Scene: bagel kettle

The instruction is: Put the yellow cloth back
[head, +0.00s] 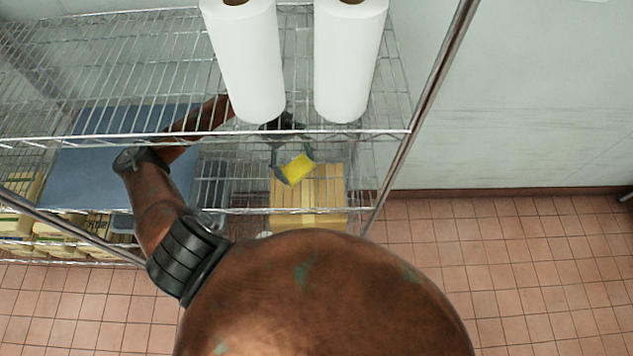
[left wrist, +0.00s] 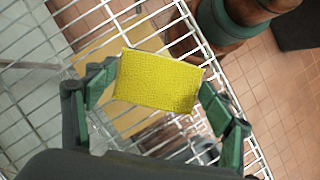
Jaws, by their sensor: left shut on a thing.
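My left gripper (head: 292,163) is shut on the small yellow cloth (head: 299,168), under the upper wire shelf and behind its front rail. In the left wrist view the cloth (left wrist: 158,82) spans between the two green fingers of the gripper (left wrist: 157,100), with wire shelving behind it. My right gripper is not in view.
Two white paper rolls (head: 246,60) (head: 348,60) stand on the upper wire shelf (head: 130,60), above my left gripper. A blue flat item (head: 85,165) lies to the left, with yellow packs (head: 60,235) lower down. A slanted post (head: 425,100) bounds the rack at right. Tiled floor (head: 520,270) beyond is clear.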

